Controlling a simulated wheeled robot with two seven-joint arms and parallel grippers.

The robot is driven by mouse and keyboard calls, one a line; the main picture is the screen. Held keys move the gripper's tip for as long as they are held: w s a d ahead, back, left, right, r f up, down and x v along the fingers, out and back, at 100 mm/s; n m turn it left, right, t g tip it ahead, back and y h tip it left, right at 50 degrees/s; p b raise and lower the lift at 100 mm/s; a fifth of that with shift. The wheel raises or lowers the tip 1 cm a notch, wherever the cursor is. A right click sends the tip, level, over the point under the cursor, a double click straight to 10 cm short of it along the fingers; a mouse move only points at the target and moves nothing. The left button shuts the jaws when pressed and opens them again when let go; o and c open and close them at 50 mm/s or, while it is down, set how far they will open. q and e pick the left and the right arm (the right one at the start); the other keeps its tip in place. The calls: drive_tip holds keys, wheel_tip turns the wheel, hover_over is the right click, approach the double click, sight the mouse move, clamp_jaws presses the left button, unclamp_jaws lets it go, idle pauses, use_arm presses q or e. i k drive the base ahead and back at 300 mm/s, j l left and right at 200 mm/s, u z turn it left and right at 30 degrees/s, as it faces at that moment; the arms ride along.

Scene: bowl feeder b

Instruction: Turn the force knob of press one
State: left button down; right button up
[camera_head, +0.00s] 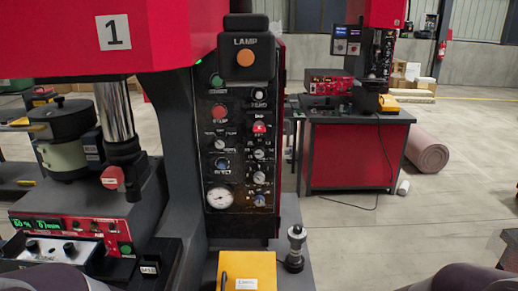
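Press one (170,30) is the red machine with a white "1" label (113,32). Its dark upright control panel (240,140) faces me below a box marked LAMP with an orange button (244,58). Two columns of controls show: a green button (216,80), a red button (220,111), a round gauge (220,197), a red control (259,127) and several small knobs, such as one in the right column (259,154). The small labels are too blurred to tell which is the force knob. Neither gripper is in view, and nothing touches the panel.
A yellow box (247,271) and a dark upright handle (295,248) stand below the panel. A red feeder unit with green displays (65,225) is at the left. A second red workstation (352,152) stands behind at the right. Open floor (370,228) lies right of press one.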

sight(259, 152)
drive_tip(key=u, duration=1.55)
drive_tip(key=i+j, duration=0.2)
drive_tip(key=j, duration=0.15)
drive_tip(key=i+j, duration=0.2)
drive_tip(key=j, duration=0.15)
drive_tip(key=i+j, duration=0.2)
drive_tip(key=j, duration=0.2)
drive_tip(key=i+j, duration=0.2)
drive_tip(key=j, duration=0.15)
drive_tip(key=i+j, duration=0.15)
drive_tip(key=j, duration=0.2)
drive_tip(key=i+j, duration=0.2)
drive_tip(key=j, duration=0.15)
drive_tip(key=i+j, duration=0.2)
drive_tip(key=j, duration=0.2)
drive_tip(key=z, duration=0.7)
drive_tip(key=l+z, duration=0.15)
drive_tip(key=z, duration=0.3)
drive_tip(key=l+z, duration=0.2)
drive_tip(key=z, duration=0.3)
drive_tip(key=l+z, duration=0.2)
drive_tip(key=z, duration=0.25)
drive_tip(key=l+z, duration=0.2)
drive_tip(key=z, duration=0.25)
